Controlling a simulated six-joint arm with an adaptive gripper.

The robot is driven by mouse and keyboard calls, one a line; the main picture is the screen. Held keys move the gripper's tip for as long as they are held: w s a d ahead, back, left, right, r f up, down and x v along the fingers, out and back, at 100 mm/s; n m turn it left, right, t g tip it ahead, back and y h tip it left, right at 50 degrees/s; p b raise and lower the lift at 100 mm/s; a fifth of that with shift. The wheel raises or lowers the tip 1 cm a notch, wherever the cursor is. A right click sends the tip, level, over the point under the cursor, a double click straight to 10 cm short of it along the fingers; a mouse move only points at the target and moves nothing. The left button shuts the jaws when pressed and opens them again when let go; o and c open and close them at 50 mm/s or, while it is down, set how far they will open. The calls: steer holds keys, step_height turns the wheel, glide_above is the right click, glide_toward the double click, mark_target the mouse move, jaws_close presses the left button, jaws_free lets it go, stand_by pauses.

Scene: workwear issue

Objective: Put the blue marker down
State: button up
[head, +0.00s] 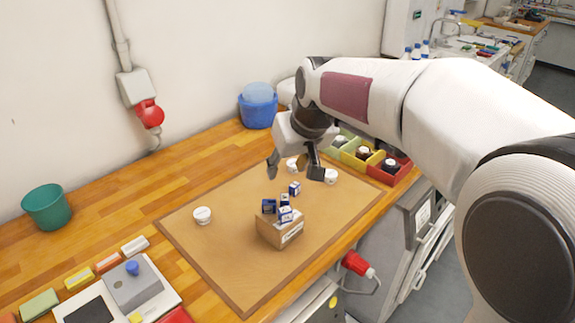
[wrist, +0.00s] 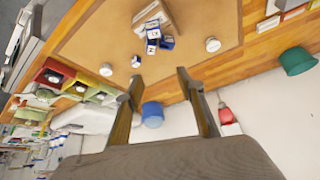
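I can make out no blue marker in either view. My gripper (head: 295,170) is above the far part of the brown mat (head: 180,236), fingers pointing down and spread apart. In the wrist view, the gap between the fingertips (wrist: 160,75) is empty; a blue bucket shows beyond it. A small blue-and-white box (head: 294,188) is on the mat below my gripper, apart from the fingers; it also shows in the wrist view (wrist: 136,61). More such boxes (head: 269,206) are at an open cardboard box (head: 278,236) in the mat's middle.
White round pots (head: 202,214) stand on the mat. The blue bucket (head: 258,108) is by the wall, a green cup (head: 47,207) at left. The mat's left and near parts are mostly clear.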

stand_by(0.4)
steer(key=s+d+r+m+h, duration=0.1)
steer(key=s+d, duration=0.4)
steer(key=s, duration=0.3)
steer(key=s+d+r+m, duration=0.1)
steer(key=s+d, duration=0.4)
steer(key=s, duration=0.3)
steer(key=s+d+f+m, duration=0.1)
steer(key=s+d+f, duration=0.2)
steer(key=s, duration=0.5)
steer(key=s+d+f+m+h, duration=0.1)
steer(key=s+d+f, duration=0.1)
steer(key=s, duration=0.5)
steer(key=shift+s+d+f+m, duration=0.3)
steer(key=shift+s+d+f, duration=0.1)
steer(key=shift+d, duration=0.3)
steer(key=shift+o, duration=0.4)
stand_by(2.0)
